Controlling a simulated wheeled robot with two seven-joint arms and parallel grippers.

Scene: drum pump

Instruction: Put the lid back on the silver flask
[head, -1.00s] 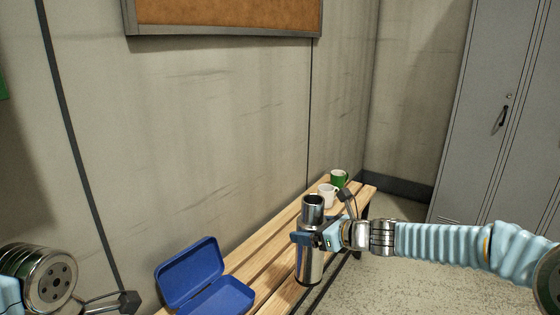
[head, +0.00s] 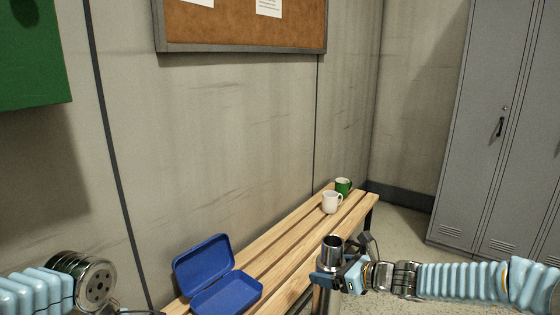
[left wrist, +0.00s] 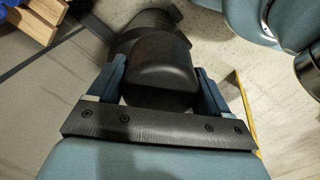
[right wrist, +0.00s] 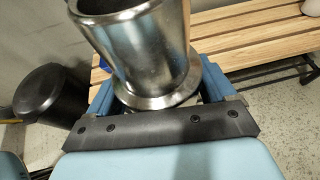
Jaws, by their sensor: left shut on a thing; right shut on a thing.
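The silver flask (head: 332,249) is upright in the head view, in front of the bench, with its mouth open and its lower part cut off by the frame. My right gripper (head: 337,275) is shut on it below the neck. The right wrist view shows the flask's shiny open top (right wrist: 140,50) close up. In the left wrist view my left gripper (left wrist: 160,82) is shut on a dark, rounded piece (left wrist: 158,66) that looks like the lid. This piece is apart from the flask. My left fingers are not clearly visible in the head view.
A wooden bench (head: 285,243) runs along the wall. An open blue box (head: 228,291) is at its near end; a white mug (head: 331,202) and a green mug (head: 343,187) are at its far end. Grey lockers (head: 490,130) stand at the right. Floor between is clear.

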